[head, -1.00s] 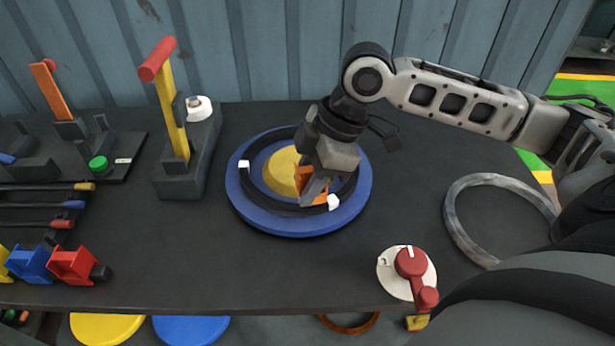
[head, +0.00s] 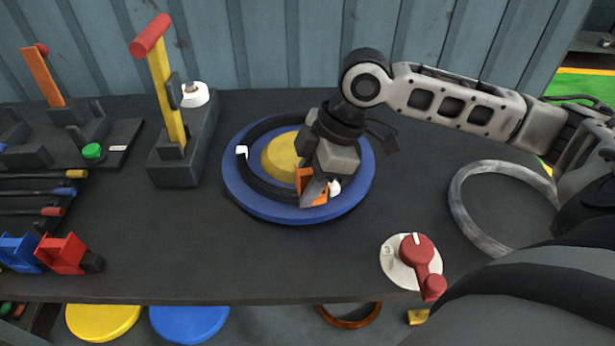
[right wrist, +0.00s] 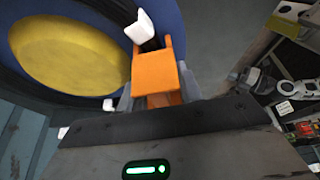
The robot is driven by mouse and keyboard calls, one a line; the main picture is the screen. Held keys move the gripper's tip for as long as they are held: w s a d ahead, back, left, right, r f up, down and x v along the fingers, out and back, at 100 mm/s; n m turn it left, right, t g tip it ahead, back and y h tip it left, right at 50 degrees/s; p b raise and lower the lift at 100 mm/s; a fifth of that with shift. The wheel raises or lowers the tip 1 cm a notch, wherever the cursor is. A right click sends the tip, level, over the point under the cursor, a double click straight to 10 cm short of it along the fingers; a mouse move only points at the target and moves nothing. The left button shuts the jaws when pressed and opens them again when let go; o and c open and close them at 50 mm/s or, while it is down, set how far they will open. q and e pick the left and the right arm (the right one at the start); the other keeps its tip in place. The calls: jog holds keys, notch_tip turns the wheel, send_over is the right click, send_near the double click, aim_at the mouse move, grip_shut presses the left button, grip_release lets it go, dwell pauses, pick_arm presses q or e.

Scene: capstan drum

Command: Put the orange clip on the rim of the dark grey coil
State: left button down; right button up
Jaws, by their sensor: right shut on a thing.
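The dark grey coil (head: 262,183) lies as a ring on a blue disc (head: 243,198) around a yellow centre (head: 282,158). White ties mark the coil at its left (head: 241,151) and right front (head: 335,187). My right gripper (head: 314,192) points down over the coil's front right part, shut on the orange clip (head: 305,178). In the right wrist view the clip (right wrist: 155,74) is between the fingers, close beside a white tie (right wrist: 140,28). The fingers and clip hide the coil there, so I cannot tell whether the clip sits around the rim. My left gripper is not in view.
A lever stand with a yellow arm and red handle (head: 172,85) rises left of the disc. A red crank on a white dial (head: 414,262) is at the front right, with a grey ring (head: 462,207) behind it. Red and blue blocks (head: 58,254) are at the front left.

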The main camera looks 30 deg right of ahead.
jog(key=shift+f, duration=0.2)
dwell(0.3)
jog(key=o, duration=1)
jog(key=shift+o, duration=0.2)
jog(key=p+v, duration=0.1)
jog(key=v, duration=1.5)
jog(key=shift+d, duration=0.1)
